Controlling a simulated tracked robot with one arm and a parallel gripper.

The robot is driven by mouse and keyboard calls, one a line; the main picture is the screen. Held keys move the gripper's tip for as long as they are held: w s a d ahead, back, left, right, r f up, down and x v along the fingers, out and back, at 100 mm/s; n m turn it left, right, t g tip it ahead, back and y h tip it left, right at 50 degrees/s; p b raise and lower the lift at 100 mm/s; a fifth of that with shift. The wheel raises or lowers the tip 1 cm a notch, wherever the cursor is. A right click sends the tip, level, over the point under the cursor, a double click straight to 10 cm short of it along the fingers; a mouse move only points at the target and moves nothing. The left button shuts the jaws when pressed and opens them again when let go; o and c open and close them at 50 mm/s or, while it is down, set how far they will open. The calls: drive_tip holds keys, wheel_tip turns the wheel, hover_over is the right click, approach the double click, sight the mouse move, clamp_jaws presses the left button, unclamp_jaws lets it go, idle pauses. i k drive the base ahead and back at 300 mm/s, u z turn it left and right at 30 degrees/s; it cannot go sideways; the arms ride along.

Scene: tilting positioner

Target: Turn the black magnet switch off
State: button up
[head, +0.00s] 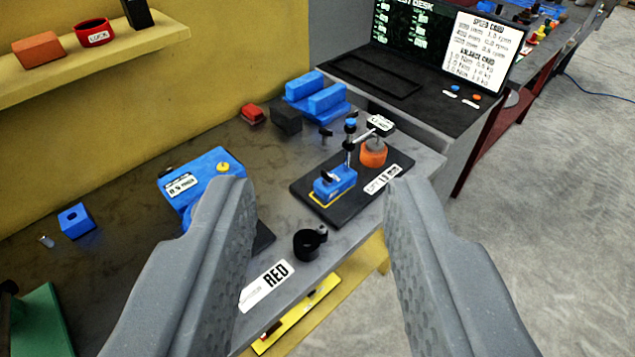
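A blue magnet base (342,188) with a small black switch (327,177) on its front-left side stands on a dark plate (313,201) on the bench. A thin upright post (349,150) with black clamps and a cross rod rises from the base. An orange round piece (373,153) stands beside it on the plate. My gripper (318,188) is open and empty, its fingers wide apart. The base and switch appear between the fingers, farther off, with no contact visible. The switch's exact setting is too small to tell.
A blue block with a yellow knob (208,176) is at left, partly behind the left finger. A console (410,80) stands behind at right. Grey floor is open at right.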

sight(327, 177)
drive_tip(key=u, duration=0.35)
drive_tip(key=i, duration=1.05)
drive_tip(key=z, duration=0.15)
